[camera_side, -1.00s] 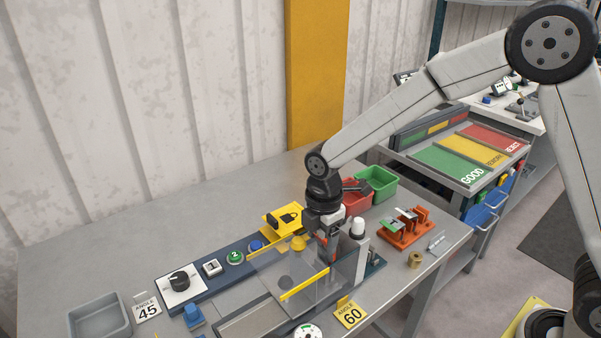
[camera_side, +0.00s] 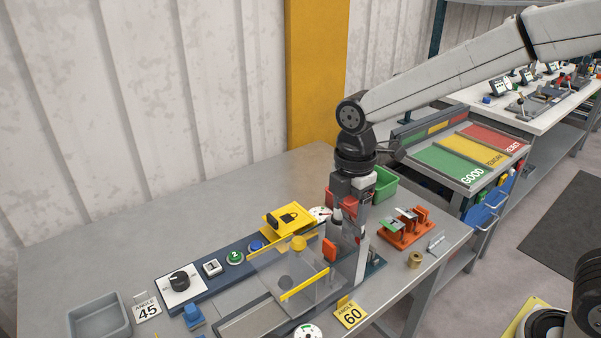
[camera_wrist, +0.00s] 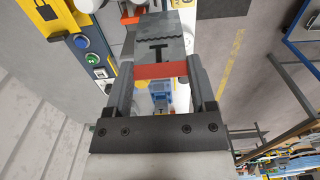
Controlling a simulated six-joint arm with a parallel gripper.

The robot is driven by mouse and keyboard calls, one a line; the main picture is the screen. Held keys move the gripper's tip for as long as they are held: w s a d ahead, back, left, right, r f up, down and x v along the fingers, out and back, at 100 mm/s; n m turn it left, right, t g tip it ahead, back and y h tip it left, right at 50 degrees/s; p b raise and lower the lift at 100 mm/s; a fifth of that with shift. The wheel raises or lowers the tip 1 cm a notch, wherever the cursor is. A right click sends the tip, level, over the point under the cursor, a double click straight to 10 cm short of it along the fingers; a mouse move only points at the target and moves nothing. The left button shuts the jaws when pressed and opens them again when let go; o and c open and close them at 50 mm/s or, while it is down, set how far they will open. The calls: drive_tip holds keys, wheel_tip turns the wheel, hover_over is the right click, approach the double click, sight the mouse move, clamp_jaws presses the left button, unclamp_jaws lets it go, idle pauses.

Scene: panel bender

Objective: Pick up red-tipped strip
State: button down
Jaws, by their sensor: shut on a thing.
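In the wrist view, the red-tipped strip (camera_wrist: 165,46) is a grey metal plate with a dark T mark and a red band at the end nearer me. My gripper (camera_wrist: 160,71) is shut on it, with one finger at each side of the red band. In the side view, my gripper (camera_side: 346,232) points down at the right end of the bending machine, by its clear guard (camera_side: 300,272). The strip's outline is hard to make out there, and an orange-red patch shows just left of the fingers.
A yellow lock block (camera_side: 285,218) and a row of buttons (camera_side: 235,257) line the machine's back rail. An orange rack (camera_side: 406,228) and a brass cylinder (camera_side: 415,260) stand to the right. A green bin (camera_side: 382,184) is behind my gripper. The table's back left is clear.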

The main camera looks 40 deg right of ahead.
drive_tip(key=s+d, duration=0.6)
drive_tip(key=s, duration=0.5)
drive_tip(key=shift+s+d, duration=0.2)
idle(0.4)
drive_tip(key=w+d+m, duration=0.4)
drive_tip(key=w, duration=0.5)
drive_tip(key=w+d+m, duration=0.3)
drive_tip(key=w+m, duration=0.2)
drive_tip(key=w, duration=0.4)
drive_tip(key=w+d+m, duration=0.4)
drive_tip(key=w, duration=0.4)
drive_tip(key=w+d+f+m, duration=0.4)
drive_tip(key=w+d+m, duration=0.1)
drive_tip(key=w+d, duration=0.1)
drive_tip(key=shift+w+d+f, duration=0.25)
drive_tip(key=shift+f, duration=0.1)
drive_tip(key=shift+f, duration=0.15)
wheel_tip(320, 180, down, 8)
